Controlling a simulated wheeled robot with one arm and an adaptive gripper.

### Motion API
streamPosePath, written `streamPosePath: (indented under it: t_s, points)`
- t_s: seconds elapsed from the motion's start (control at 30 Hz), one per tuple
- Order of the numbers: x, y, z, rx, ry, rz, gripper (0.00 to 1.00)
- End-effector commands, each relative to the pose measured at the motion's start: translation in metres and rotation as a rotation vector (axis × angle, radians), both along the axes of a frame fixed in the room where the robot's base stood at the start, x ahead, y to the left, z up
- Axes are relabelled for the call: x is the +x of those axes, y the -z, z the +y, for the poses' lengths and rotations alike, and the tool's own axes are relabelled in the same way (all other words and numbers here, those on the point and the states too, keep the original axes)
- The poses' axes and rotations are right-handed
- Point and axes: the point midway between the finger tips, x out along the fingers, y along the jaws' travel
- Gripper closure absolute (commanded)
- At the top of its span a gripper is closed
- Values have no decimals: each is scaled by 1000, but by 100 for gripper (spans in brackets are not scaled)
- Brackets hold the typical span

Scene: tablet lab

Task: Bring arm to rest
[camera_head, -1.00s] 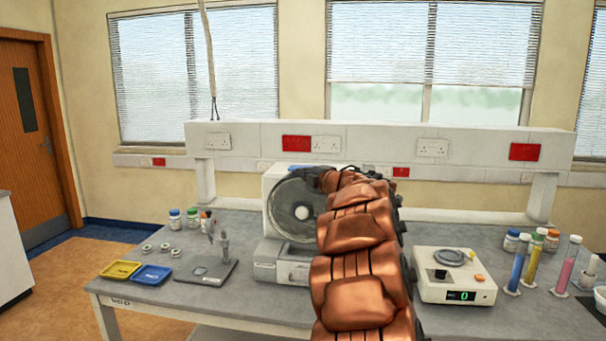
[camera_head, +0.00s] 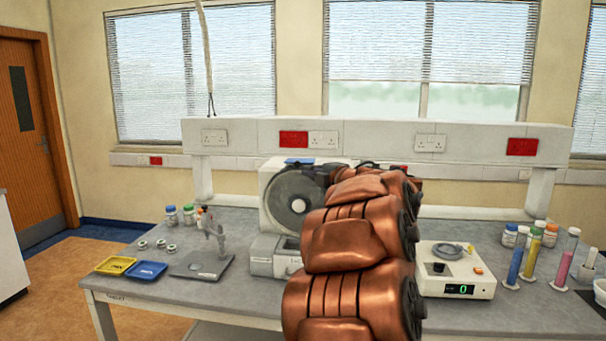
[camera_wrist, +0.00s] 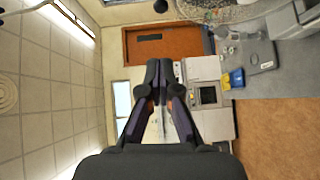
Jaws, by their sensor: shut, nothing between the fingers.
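In the head view the gripper itself is hidden or too unclear to make out.
The grey bench (camera_head: 480,318) holds a white machine with a dark drum (camera_head: 292,195), a balance (camera_head: 455,270), a yellow tray (camera_head: 115,265), a blue tray (camera_head: 147,270), a stand (camera_head: 205,262) and a blue tube (camera_head: 515,266). Open floor (camera_head: 75,265) lies at the left.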

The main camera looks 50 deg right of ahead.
Motion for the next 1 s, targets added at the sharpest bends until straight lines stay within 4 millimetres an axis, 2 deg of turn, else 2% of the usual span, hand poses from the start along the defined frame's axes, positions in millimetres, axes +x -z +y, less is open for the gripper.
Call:
streamPosePath:
  t_s: [0.2, 0.37, 0.73, 0.9, 1.0]
  points:
    - [-26, -1, 5, 1, 3, -1, 100]
    - [-33, -1, 6, 2, 2, 0, 100]
    - [-30, -7, 8, 13, 25, -16, 100]
    - [-21, -23, 12, 74, 147, -75, 100]
    - [-20, -25, 14, 148, 244, -109, 100]
